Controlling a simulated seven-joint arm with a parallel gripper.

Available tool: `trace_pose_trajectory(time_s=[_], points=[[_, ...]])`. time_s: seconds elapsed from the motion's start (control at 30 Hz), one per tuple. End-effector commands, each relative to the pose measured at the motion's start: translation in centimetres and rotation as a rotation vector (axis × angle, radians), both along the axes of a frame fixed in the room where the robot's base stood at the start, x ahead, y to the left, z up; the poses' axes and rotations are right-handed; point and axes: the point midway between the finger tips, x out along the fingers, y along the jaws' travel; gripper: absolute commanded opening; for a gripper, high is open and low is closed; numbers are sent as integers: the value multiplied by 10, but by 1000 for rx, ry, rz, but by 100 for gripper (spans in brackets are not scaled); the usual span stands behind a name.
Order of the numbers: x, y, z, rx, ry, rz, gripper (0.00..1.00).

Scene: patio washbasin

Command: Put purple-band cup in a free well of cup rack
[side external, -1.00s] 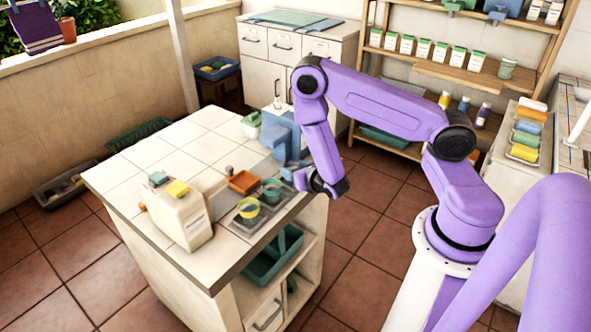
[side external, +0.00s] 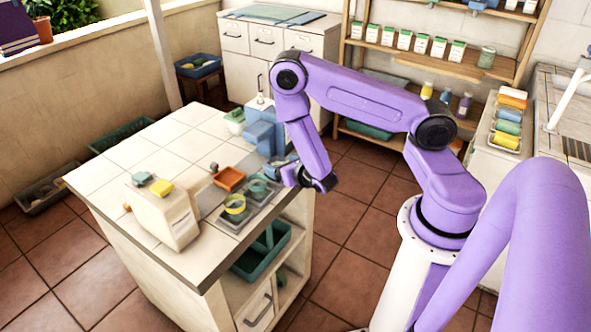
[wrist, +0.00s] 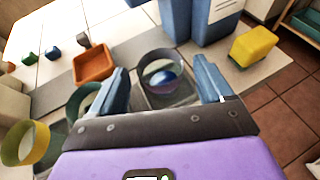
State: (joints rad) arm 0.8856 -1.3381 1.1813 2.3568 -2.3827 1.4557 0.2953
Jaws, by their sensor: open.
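In the wrist view the purple-band cup (wrist: 160,59) is a clear cup with a dark purplish ring, standing between my open fingers. A shiny blue-white shape shows inside its ring. My gripper (wrist: 161,66) has one blue finger on each side of the cup; I cannot tell whether they touch it. The grey cup rack (side external: 233,225) lies along the counter edge. It holds a yellow-band cup (side external: 235,204), also in the wrist view (wrist: 25,144), and a teal-band cup (side external: 258,187). Whether the purple-band cup sits in a well is unclear.
An orange tray (wrist: 94,64) lies beside the rack. A blue dispenser (side external: 262,133) stands behind, with a yellow block (wrist: 253,47) to its right in the wrist view. A cream box (side external: 165,215) stands at the counter's front. The counter's left side is clear tile.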

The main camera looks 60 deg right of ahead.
Motion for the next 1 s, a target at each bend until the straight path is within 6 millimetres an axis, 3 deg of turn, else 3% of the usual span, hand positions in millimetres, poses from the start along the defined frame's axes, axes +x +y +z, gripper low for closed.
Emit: trace_pose_trajectory(time_s=[0.23,1.0], points=[[-42,18,20,-6,1,10,80],[-87,35,40,0,-3,2,80]])
